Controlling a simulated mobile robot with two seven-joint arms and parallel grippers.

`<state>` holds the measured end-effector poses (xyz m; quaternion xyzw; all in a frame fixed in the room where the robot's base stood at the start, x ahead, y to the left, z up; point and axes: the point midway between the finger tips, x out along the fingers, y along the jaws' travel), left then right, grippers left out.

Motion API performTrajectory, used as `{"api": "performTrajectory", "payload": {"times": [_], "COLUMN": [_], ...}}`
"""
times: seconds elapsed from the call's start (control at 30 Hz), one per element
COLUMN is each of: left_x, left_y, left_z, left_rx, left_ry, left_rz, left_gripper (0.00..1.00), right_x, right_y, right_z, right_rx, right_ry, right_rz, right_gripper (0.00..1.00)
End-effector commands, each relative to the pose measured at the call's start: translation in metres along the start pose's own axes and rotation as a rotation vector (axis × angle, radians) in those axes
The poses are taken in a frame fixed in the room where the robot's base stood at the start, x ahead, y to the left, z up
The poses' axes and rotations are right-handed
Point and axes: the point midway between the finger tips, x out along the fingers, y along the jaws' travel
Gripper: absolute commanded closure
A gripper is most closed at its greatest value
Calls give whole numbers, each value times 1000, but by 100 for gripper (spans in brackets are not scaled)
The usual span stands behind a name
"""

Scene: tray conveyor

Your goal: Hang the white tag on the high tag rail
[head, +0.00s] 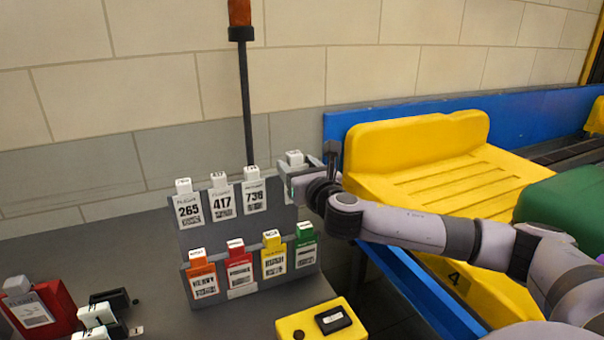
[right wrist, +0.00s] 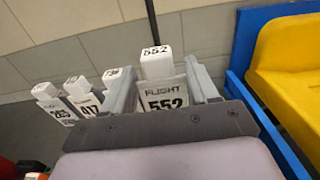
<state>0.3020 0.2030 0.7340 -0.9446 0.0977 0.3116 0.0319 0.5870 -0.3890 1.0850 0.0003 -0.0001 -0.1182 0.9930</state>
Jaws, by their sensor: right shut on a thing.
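The white tag (right wrist: 163,97), marked FLIGHT 552 with a white block top, is between the fingers of my right gripper (right wrist: 165,88). In the head view the white tag's top (head: 294,157) shows at my right gripper (head: 301,172), which is shut on it. The tag is at the right end of the high tag rail (head: 236,224), level with the row of white tags 265 (head: 188,207), 417 (head: 221,201) and 736 (head: 254,194). Whether it touches the rail is hidden by the gripper. My left gripper is not in view.
A lower row holds orange (head: 202,275), red (head: 238,266), yellow (head: 272,257) and green (head: 306,248) tags. A yellow box (head: 305,325) with a black device is in front. A yellow tray (head: 415,150) lies on the blue conveyor (head: 335,130) at right. A dark pole (head: 245,100) rises behind the rail.

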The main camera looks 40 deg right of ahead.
Motion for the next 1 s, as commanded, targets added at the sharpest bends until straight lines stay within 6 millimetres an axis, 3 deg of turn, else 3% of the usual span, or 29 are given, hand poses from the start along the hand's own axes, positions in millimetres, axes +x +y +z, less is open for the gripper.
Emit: {"api": "performTrajectory", "payload": {"times": [0.77,1.0], "left_x": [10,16], "left_y": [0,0], "left_z": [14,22], "left_rx": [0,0], "left_ry": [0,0], "left_rz": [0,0], "left_gripper": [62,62], "right_x": [55,55], "right_y": [0,0], "right_z": [0,-19], "right_rx": [1,-2], "right_ry": [-1,0], "right_rz": [1,1], "right_gripper": [72,72]}}
